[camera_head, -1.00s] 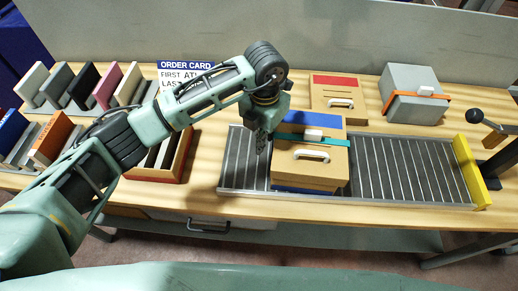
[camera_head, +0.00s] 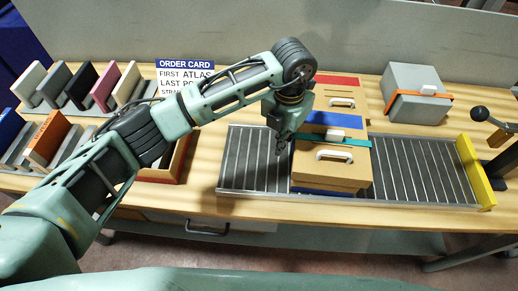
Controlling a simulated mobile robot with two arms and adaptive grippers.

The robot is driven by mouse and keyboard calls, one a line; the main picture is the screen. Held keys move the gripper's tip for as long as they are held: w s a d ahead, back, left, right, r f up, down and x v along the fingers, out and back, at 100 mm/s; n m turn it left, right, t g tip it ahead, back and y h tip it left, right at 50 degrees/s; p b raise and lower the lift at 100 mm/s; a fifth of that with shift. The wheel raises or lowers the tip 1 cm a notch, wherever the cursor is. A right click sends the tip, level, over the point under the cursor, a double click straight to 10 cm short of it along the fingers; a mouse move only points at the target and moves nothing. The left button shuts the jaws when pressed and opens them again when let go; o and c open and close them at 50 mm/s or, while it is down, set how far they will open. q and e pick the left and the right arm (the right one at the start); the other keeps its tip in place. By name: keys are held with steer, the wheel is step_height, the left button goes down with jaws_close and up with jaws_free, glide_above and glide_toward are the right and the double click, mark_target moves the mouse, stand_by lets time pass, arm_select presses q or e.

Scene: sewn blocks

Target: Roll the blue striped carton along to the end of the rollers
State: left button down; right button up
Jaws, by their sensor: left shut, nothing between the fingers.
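The blue striped carton (camera_head: 330,172) is a tan box with a blue stripe on top, a teal band, a white label and a white handle. My left gripper (camera_head: 282,147) is shut and empty, pointing down at the carton's left side. It looks close against that side, but I cannot tell whether it touches. My right gripper is not in view.
A grey box with an orange strap (camera_head: 415,95) and a red-striped carton (camera_head: 340,90) stand behind the rollers. An order card (camera_head: 185,75) and racks of coloured panels (camera_head: 50,140) are at the left. A black-knobbed lever (camera_head: 480,114) stands at the right.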

mark_target(302, 136)
arm_select(q)
steer(key=shift+d+b, duration=0.95)
steer(key=shift+d, duration=1.4)
steer(key=shift+a, duration=0.1)
steer(key=shift+a+r, duration=0.1)
steer(key=shift+a, duration=0.85)
steer(key=shift+r+p, duration=2.55)
steer(key=shift+r, duration=3.4)
